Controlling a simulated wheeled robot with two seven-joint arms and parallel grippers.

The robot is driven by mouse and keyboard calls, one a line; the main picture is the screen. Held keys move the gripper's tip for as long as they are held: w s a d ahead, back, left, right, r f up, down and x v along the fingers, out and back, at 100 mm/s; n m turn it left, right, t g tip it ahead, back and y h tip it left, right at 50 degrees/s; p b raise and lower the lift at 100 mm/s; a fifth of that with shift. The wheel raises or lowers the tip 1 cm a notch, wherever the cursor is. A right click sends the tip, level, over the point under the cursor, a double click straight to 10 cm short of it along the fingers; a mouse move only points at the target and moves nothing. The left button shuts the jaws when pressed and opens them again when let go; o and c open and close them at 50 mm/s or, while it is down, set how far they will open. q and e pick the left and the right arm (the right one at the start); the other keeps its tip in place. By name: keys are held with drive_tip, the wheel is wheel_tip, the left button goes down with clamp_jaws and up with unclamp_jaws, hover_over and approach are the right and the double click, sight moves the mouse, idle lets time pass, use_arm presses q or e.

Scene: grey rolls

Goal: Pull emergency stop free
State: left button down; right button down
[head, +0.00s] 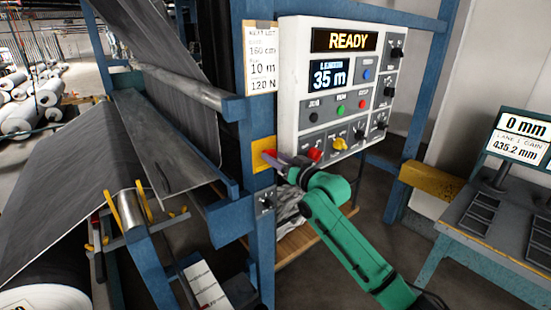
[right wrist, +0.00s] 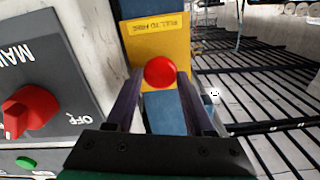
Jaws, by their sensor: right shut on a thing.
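The emergency stop (head: 267,155) is a red round button on a yellow plate (head: 261,145) fixed to the blue machine post. In the right wrist view the red button (right wrist: 160,71) faces the camera, and a label above it on the yellow plate (right wrist: 165,44) appears to read "PULL TO FREE". My right gripper (head: 274,158) reaches in from the lower right. Its two fingers stand either side of the button in the right wrist view (right wrist: 161,79), shut on it. The fingers partly hide the plate. My left gripper is not in view.
A white control panel (head: 303,105) with a "READY" display stands just above and right of my gripper. Its red main switch (right wrist: 30,110) is close beside the fingers. Grey fabric (head: 70,170) runs at the left. A bench (head: 478,222) stands at the right.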

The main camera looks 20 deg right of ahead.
drive_tip(key=c, duration=0.5)
unclamp_jaws()
drive_tip(key=shift+f, duration=0.1)
drive_tip(key=shift+c, duration=0.2)
drive_tip(key=shift+s, duration=0.1)
drive_tip(key=shift+d, duration=0.15)
drive_tip(key=shift+s+d, duration=0.1)
drive_tip(key=shift+s, duration=0.25)
drive_tip(key=b+v, duration=0.5)
drive_tip(key=v, duration=0.8)
drive_tip(key=shift+s, duration=0.4)
